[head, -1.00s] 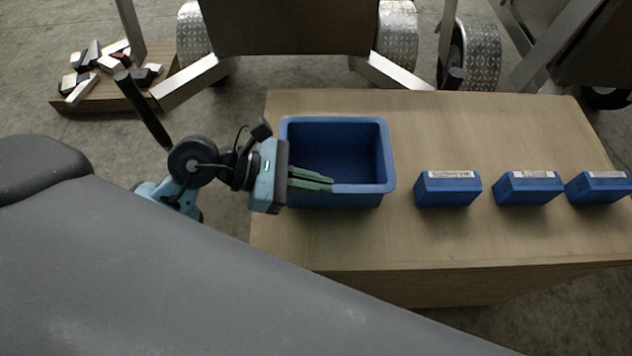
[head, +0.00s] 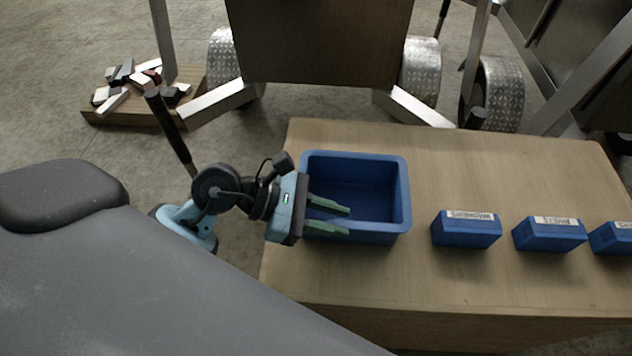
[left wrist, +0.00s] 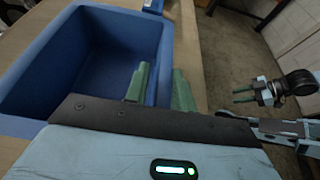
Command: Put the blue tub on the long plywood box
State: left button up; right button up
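The blue tub (head: 405,200), open-topped and empty, stands upright on the left end of the long plywood box (head: 480,165). My left gripper (head: 337,220) is at the tub's near left corner with its green fingers spread. In the left wrist view, the tub (left wrist: 92,60) shows with one finger inside its wall and the other outside, the wall between them. Small gaps show, so the fingers do not seem to pinch it. My right gripper (left wrist: 243,96) shows small at the right of the left wrist view, apart from the tub, its fingers parted and empty.
Trailers with patterned wheel guards (head: 421,70) stand behind. A wooden board with loose blocks (head: 140,110) lies far left. Bare plywood surrounds the tub and bins.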

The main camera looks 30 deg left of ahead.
pick_arm(q)
jog(key=shift+r, duration=0.1)
jog(key=shift+a+r, duration=0.1)
jog(key=b+v, duration=0.1)
jog(key=v, duration=1)
jog(key=shift+s+a, duration=0.2)
jog(key=shift+a, duration=0.1)
